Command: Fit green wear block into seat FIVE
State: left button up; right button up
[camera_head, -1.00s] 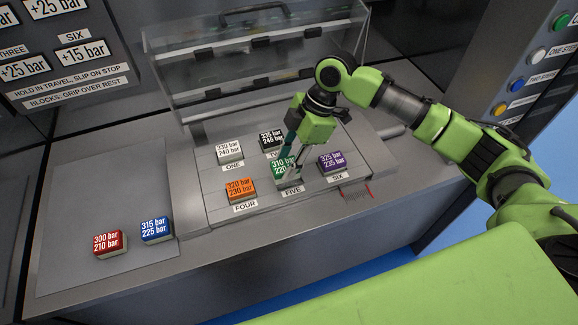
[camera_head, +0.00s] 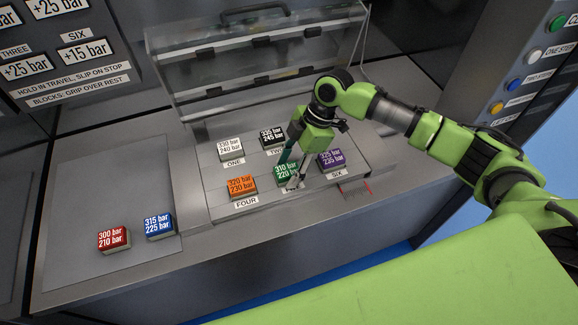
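The green wear block (camera_head: 285,172) is at seat FIVE, in the front row between the orange block and the purple block. My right gripper (camera_head: 291,170) reaches down from above right, with one finger behind the block and the other at its front right. It looks shut on the green block. The fingertip covers most of the FIVE label. The underside of the block is hidden, so I cannot tell whether it sits flat in the seat. My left gripper is not in view.
An orange block (camera_head: 242,188) is at FOUR and a purple block (camera_head: 331,160) at SIX. A white block (camera_head: 230,148) and a black block (camera_head: 271,136) stand behind. Red (camera_head: 113,238) and blue (camera_head: 159,226) blocks lie on the left plate. A clear-fronted case (camera_head: 255,65) stands behind.

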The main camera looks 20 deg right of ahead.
jog(key=b+v, duration=0.3)
jog(key=v, duration=0.9)
dwell(0.4)
